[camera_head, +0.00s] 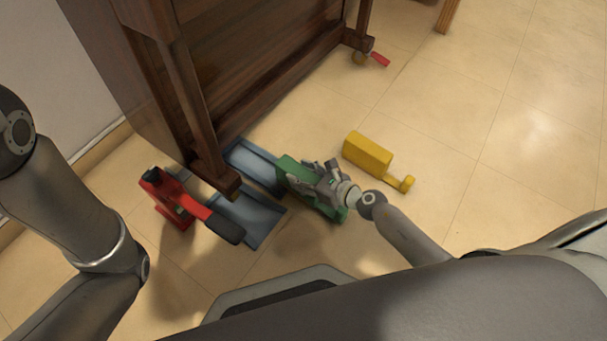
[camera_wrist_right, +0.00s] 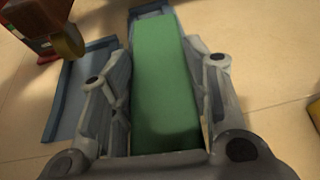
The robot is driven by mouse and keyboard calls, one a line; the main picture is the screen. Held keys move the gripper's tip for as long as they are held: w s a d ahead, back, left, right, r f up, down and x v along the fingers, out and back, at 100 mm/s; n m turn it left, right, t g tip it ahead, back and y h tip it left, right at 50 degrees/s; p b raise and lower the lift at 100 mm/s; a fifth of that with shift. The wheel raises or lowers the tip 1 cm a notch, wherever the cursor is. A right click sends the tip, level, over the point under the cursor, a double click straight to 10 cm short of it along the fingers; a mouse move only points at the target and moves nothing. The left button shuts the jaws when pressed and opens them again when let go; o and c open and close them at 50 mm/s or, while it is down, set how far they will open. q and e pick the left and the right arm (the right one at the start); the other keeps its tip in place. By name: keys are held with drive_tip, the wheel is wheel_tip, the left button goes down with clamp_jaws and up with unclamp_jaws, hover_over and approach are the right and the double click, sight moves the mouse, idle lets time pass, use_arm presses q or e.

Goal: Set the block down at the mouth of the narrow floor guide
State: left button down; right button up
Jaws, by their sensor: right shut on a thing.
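A long green block (camera_head: 333,209) sits between the fingers of my right gripper (camera_head: 315,180), low over the floor beside the piano. In the right wrist view the green block (camera_wrist_right: 165,85) runs lengthwise between both fingers, which are shut on it. Its far end is at a blue floor guide (camera_wrist_right: 151,10), which in the head view shows as a blue channel (camera_head: 248,158) by the piano leg. Whether the block touches the guide or floor is unclear. My left arm is at the left edge; its gripper is out of view.
A second blue piece (camera_head: 262,222) lies nearer, left of the block. A yellow block with a knob (camera_head: 368,153) lies to the right. The dark wooden piano (camera_head: 240,60) stands behind; floor at right is clear.

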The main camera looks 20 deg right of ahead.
drive_tip(key=shift+f+b, duration=0.5)
drive_tip(key=shift+f, duration=0.05)
idle(0.4)
drive_tip(key=o, duration=2)
drive_tip(key=shift+c, duration=0.2)
